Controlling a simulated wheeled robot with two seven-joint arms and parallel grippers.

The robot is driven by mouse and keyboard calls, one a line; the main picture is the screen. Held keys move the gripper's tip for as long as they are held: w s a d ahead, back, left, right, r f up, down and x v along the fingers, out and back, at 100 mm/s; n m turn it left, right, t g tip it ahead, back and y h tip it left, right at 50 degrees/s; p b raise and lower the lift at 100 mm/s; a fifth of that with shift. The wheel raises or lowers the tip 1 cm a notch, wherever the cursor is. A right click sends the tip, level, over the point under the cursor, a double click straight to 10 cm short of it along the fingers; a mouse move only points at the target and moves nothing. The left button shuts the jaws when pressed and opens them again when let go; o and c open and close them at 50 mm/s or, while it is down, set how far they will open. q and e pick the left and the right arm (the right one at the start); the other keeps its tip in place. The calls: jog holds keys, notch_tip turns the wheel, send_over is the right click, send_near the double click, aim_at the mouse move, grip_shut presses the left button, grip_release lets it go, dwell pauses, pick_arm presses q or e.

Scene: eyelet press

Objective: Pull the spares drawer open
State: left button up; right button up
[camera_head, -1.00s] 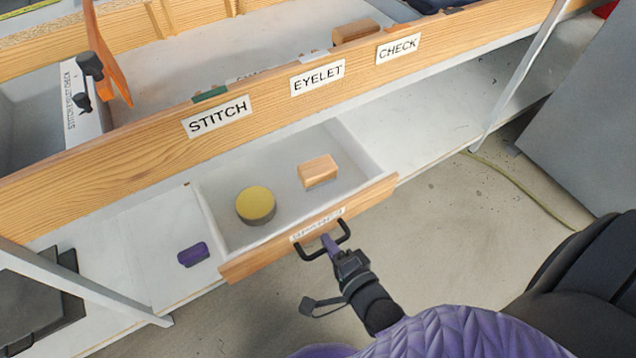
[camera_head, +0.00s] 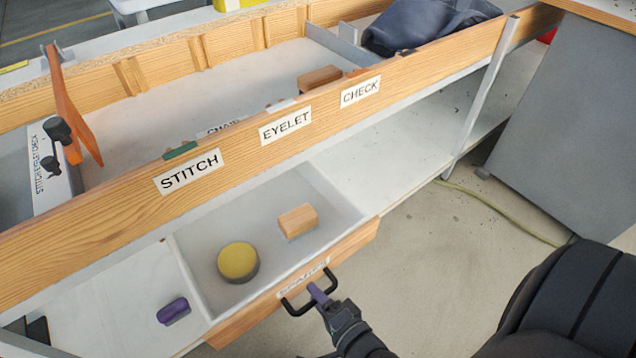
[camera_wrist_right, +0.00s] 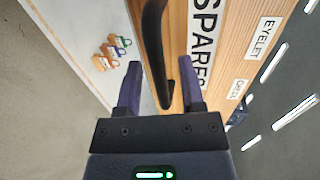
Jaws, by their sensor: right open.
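The spares drawer (camera_head: 337,252) is pulled out below the long wooden bench front. Its wooden face carries a SPARES label (camera_wrist_right: 203,40) and a black bar handle (camera_head: 289,308). Inside lie a round yellow-topped tin (camera_head: 238,261) and a wooden block (camera_head: 297,221). My right gripper (camera_head: 318,292) is at the handle. In the right wrist view its purple fingers (camera_wrist_right: 162,76) are apart, with the handle (camera_wrist_right: 153,40) running between them. I cannot tell whether either finger touches the bar. My left gripper is out of view.
A purple object (camera_head: 173,310) lies on the shelf left of the drawer. STITCH (camera_head: 188,171), EYELET (camera_head: 285,127) and CHECK (camera_head: 360,92) labels mark the bench front. A grey leg (camera_head: 481,95) and a floor cable (camera_head: 500,212) are to the right. The floor before the drawer is clear.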

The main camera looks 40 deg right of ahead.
jog(key=shift+s, duration=0.1)
pick_arm(q)
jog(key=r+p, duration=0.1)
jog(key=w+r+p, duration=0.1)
jog(key=p, duration=0.1)
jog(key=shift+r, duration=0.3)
pick_arm(e)
jog(key=v, duration=0.9)
jog(key=shift+s, duration=0.35)
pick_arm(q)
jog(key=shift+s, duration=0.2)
